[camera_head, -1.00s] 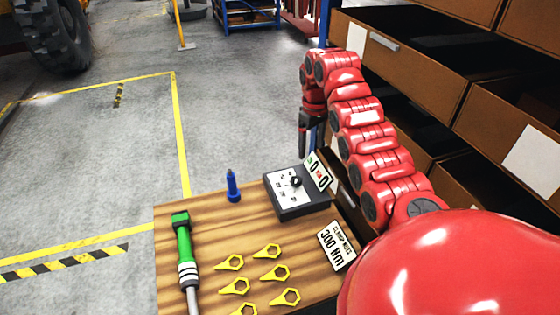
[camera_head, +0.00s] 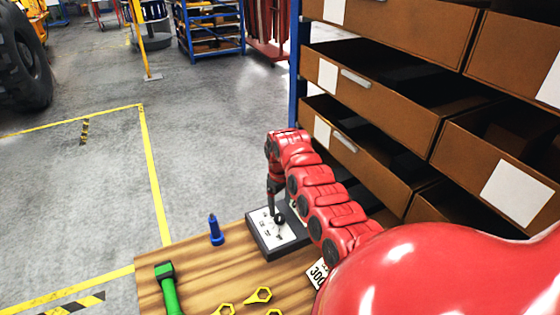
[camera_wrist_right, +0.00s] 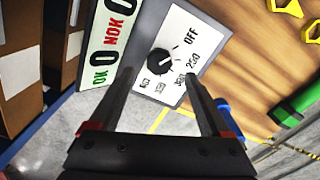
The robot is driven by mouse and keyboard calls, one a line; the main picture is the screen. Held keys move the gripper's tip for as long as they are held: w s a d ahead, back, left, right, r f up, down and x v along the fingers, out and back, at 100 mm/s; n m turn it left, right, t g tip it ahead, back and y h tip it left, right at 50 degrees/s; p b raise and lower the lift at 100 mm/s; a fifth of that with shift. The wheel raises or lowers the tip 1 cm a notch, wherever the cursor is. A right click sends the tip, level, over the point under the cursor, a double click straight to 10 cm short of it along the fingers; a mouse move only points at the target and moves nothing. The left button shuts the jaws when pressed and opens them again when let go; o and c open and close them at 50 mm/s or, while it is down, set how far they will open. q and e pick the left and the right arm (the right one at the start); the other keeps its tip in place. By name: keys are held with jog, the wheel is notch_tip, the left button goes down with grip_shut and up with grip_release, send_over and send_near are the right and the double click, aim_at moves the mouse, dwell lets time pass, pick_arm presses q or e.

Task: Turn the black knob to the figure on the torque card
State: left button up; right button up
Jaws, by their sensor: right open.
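The black knob (camera_wrist_right: 162,62) sits on the white face of a dark control box (camera_head: 252,238) on the wooden table. In the right wrist view, printed marks ring the knob, including OFF and 250; others are too small to read surely. The knob's pale pointer line seems to face toward OFF. My right gripper (camera_wrist_right: 159,76) is open, its fingers on either side of the knob in that view; contact cannot be told. In the head view it (camera_head: 276,208) points down at the box. The torque card (camera_head: 317,273) is partly hidden behind my right arm; 300 shows.
A counter plate reading OK 0 and NOK 0 (camera_wrist_right: 106,40) stands beside the box. Shelves of brown bins (camera_head: 375,100) rise at the right.

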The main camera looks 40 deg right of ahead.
aim_at(280, 217)
notch_tip(280, 217, down, 6)
jog(key=shift+r+p, duration=0.15)
jog(key=shift+p, duration=0.3)
grip_shut()
